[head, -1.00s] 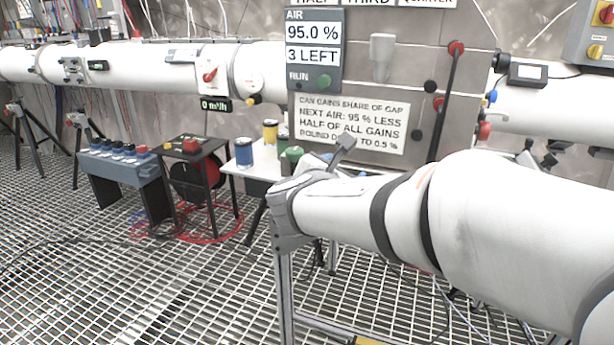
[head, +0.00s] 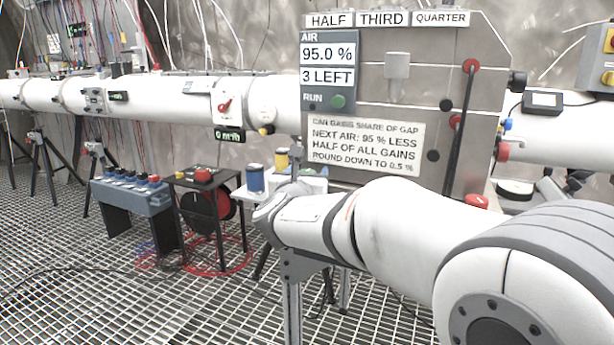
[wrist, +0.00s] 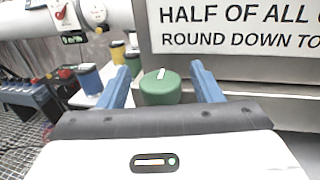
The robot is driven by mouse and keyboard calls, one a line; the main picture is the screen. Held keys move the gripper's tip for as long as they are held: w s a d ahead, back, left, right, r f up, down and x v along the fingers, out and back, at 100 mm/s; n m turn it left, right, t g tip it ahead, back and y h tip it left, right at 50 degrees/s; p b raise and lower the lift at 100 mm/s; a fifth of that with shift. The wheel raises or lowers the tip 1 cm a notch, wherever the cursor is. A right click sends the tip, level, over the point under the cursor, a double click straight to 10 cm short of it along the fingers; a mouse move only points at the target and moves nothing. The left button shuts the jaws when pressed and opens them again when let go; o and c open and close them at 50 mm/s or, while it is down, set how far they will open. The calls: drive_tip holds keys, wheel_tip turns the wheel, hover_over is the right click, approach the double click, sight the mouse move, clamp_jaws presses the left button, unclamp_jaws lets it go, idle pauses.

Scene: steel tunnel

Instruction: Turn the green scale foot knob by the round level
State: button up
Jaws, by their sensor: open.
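The green knob (wrist: 160,88) is a squat round cylinder with a white pointer mark on top. In the wrist view it stands between the two blue fingers of my gripper (wrist: 160,68), with a gap visible on each side. My gripper is open and not closed on it. In the head view my arm's end (head: 290,190) is by the white table, and the knob cannot be made out there. I cannot pick out the round level in either current view.
A steel panel with a text sign (head: 365,145) rises right behind the knob. A blue can (head: 255,180) and a yellow can (head: 281,158) stand left of it on a white table (head: 235,196). A white pipe (head: 170,95) runs behind.

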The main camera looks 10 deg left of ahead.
drive_tip(key=shift+c, duration=0.2)
drive_tip(key=c, duration=0.9)
drive_tip(key=y+b, duration=0.1)
drive_tip(key=b, duration=0.1)
drive_tip(key=n+y+b, duration=0.1)
drive_tip(key=b, duration=0.1)
drive_tip(key=shift+f+n, duration=0.25)
drive_tip(key=shift+n, duration=0.05)
drive_tip(key=shift+c, duration=0.2)
drive_tip(key=n+y+b, duration=0.1)
drive_tip(key=y+b, duration=0.2)
drive_tip(key=b, duration=0.2)
drive_tip(key=shift+r+n+g, duration=0.1)
drive_tip(key=shift+n+g, duration=0.2)
drive_tip(key=shift+n, duration=0.1)
drive_tip(key=n+y+b, duration=0.1)
drive_tip(key=y+b, duration=0.1)
drive_tip(key=b, duration=0.1)
drive_tip(key=shift+r+g, duration=0.15)
drive_tip(key=shift+g, duration=0.25)
drive_tip(key=shift+r, duration=0.1)
drive_tip(key=o, duration=1)
